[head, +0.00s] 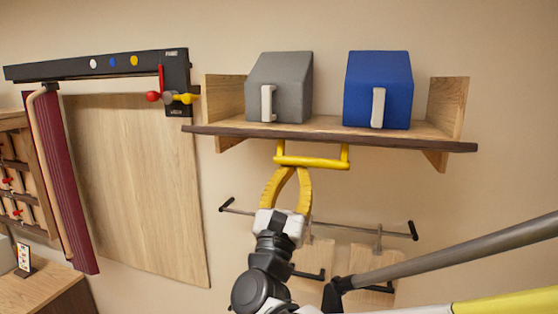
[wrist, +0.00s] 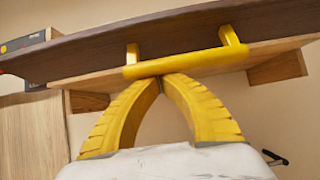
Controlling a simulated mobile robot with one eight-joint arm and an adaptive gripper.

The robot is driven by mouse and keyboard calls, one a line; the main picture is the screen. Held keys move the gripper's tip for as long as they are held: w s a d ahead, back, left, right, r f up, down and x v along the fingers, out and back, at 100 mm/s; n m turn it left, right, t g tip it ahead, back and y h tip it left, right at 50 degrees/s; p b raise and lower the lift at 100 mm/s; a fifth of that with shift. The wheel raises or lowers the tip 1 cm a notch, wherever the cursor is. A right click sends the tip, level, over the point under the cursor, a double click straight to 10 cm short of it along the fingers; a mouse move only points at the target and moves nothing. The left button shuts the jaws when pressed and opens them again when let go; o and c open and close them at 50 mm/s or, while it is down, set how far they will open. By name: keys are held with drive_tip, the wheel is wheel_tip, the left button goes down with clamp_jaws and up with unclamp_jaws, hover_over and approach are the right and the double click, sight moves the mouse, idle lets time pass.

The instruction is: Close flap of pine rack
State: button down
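The pine rack (head: 452,102) is a pale wooden wall shelf with side panels and an open front. Its flap (head: 410,143) has a long dark edge and lies roughly level at the front of the shelf. A yellow bar handle (head: 312,162) hangs below the flap; it also shows in the wrist view (wrist: 190,63). My gripper (head: 290,169) is under the handle, with its yellow fingers arched and their tips together. In the wrist view the tips (wrist: 162,77) meet at the bar's lower edge, apparently touching it. The fingers are not around the bar.
A grey box (head: 285,85) and a blue box (head: 385,90) stand on the rack. Below is a wall rail (head: 345,226). To the left are a wooden panel (head: 140,190), a maroon folded piece (head: 68,180) and a dark bar (head: 95,66).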

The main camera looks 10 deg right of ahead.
sight(293, 159)
drive_tip(key=r+g+p, duration=0.1)
drive_tip(key=p, duration=0.1)
drive_tip(key=s+r+g+y+p, duration=0.1)
drive_tip(key=p, duration=0.2)
drive_tip(key=a+r+g+y+p, duration=0.1)
drive_tip(key=g+p, duration=0.1)
drive_tip(key=shift+s+r, duration=0.1)
drive_tip(key=shift+s, duration=0.05)
drive_tip(key=shift+s+r+g+y+p, duration=0.15)
drive_tip(key=shift+r+g+y+p, duration=0.2)
drive_tip(key=shift+g+y+p, duration=0.65)
drive_tip(key=shift+r+h+p, duration=0.3)
drive_tip(key=shift+p, duration=0.35)
drive_tip(key=shift+r, duration=0.8)
drive_tip(key=shift+r+p, duration=0.3)
drive_tip(key=shift+r, duration=0.35)
drive_tip(key=shift+d, duration=0.1)
